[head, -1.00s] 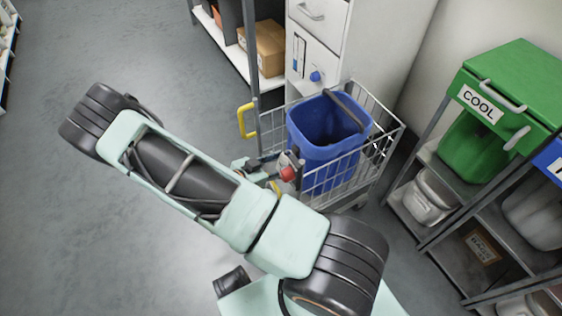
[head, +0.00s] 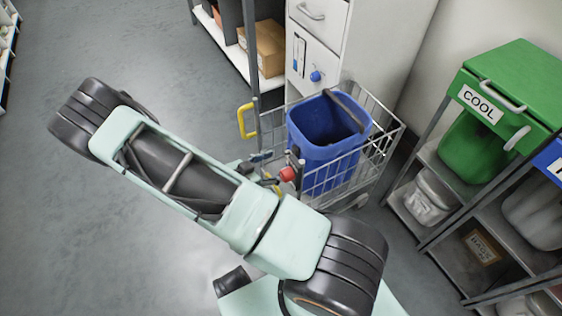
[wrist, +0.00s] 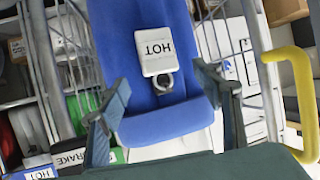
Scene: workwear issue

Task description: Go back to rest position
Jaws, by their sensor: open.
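My gripper (wrist: 163,84) is open in the wrist view, its two dark fingers apart with nothing seen between them. In the head view my gripper is mostly hidden behind my arm, near the left side of a wire cart (head: 375,165). A blue bin (head: 318,152) with a dark handle stands in the cart. I cannot tell from the head view whether a finger touches the cart.
The cart has a yellow handle (head: 246,121), and a red knob (head: 288,174) shows near its side. A white cabinet (head: 345,45) stands behind. A rack with a green COOL bin (head: 470,150) is at right. Open floor (head: 130,45) lies to the left.

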